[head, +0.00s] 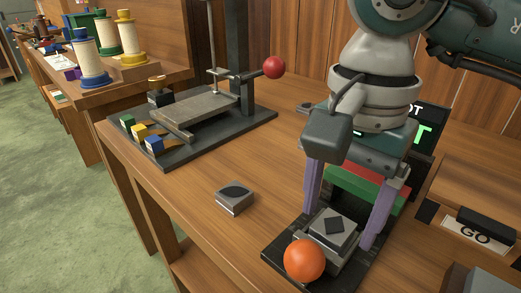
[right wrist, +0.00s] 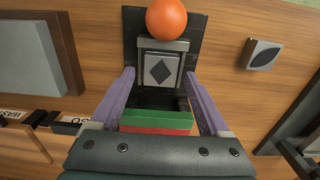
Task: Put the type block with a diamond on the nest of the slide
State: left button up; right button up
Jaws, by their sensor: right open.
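The type block with a diamond (head: 333,228) is a grey square block with a dark diamond on top. It sits level on the grey nest (head: 345,255) of the black slide (head: 278,249), beside the orange ball knob (head: 304,261). The right wrist view shows the block (right wrist: 161,70) in the nest (right wrist: 181,46). My right gripper (head: 338,229) points down with its purple fingers open, one on each side of the block. In the right wrist view the fingers (right wrist: 160,75) stand apart from it. My left gripper is not in view.
A grey block with a dark oval (head: 235,197) lies on the table left of the slide. Green and red bars (head: 365,187) stand behind the nest. A press with a red ball (head: 274,67) and small coloured blocks (head: 140,131) stand further left. A GO sign (head: 477,235) is at right.

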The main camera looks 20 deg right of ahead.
aim_at(338, 221)
notch_tip(338, 221, up, 12)
dwell(0.3)
